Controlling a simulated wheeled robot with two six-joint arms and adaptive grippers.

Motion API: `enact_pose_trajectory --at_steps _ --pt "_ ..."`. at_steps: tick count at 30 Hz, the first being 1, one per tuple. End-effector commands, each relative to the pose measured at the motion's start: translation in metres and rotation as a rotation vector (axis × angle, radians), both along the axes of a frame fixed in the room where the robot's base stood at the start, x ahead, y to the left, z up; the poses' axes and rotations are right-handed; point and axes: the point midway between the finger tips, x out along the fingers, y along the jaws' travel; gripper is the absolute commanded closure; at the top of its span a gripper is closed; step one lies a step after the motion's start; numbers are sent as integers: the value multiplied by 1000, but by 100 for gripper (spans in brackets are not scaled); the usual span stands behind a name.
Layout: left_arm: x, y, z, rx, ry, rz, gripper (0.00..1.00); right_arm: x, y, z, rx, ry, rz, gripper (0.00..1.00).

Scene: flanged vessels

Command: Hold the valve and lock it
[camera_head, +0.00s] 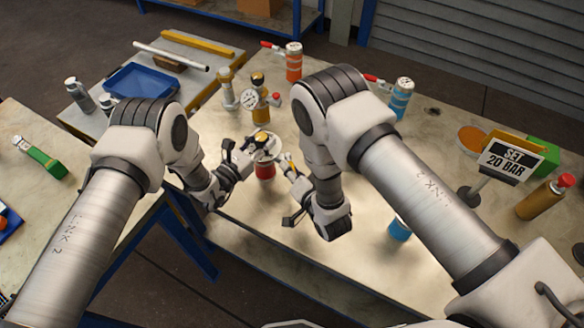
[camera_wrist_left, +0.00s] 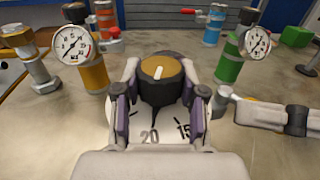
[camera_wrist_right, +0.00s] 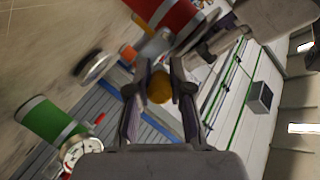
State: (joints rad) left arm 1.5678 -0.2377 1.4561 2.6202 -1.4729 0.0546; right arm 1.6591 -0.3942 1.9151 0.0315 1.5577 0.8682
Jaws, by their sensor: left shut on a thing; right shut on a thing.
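The valve is a red vessel (camera_head: 265,171) topped by a white dial (camera_head: 270,150) on the near side of the table. Its black knob with a gold cap and white mark (camera_wrist_left: 160,77) stands over the dial, where 20 and 15 are readable. My left gripper (camera_head: 258,143) is shut on the knob, one finger on each side. My right gripper (camera_head: 288,168) is beside the vessel, shut on a small orange-yellow round knob (camera_wrist_right: 160,86). The red vessel body (camera_wrist_right: 172,12) shows above it in the right wrist view. The fingers partly hide both knobs.
A sign (camera_head: 508,162) reads SET 20 BAR. Behind stand a yellow vessel with a gauge (camera_wrist_left: 72,45), an orange vessel (camera_head: 293,64) and a blue-banded vessel (camera_head: 401,98). A green vessel with a gauge (camera_wrist_left: 257,43) is nearby. A blue tray (camera_head: 142,82) lies on the left table.

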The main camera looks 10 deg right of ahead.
Motion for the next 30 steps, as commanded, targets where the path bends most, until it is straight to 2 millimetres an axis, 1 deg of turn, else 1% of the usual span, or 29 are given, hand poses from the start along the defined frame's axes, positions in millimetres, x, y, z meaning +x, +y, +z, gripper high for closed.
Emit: enact_pose_trajectory --at_steps 5,6,7,8,17,20,23,30 --pt "0 -1 1 -2 -1 -2 100 0 0 0 0 0 1 100" --pt "0 -1 1 -2 -1 -2 100 0 0 0 0 0 1 73" --pt "0 -1 1 -2 -1 -2 100 0 0 0 0 0 1 62" --pt "0 -1 1 -2 -1 -2 100 0 0 0 0 0 1 54" --pt "0 0 1 -1 -1 -1 100 0 0 0 0 0 1 54" --pt "0 0 1 -1 -1 -1 100 -7 -3 2 0 1 1 54" --pt "0 0 1 -1 -1 0 100 -23 -9 6 -2 3 2 54" --pt "0 0 0 -1 -1 0 100 -79 -29 22 -2 6 1 54"
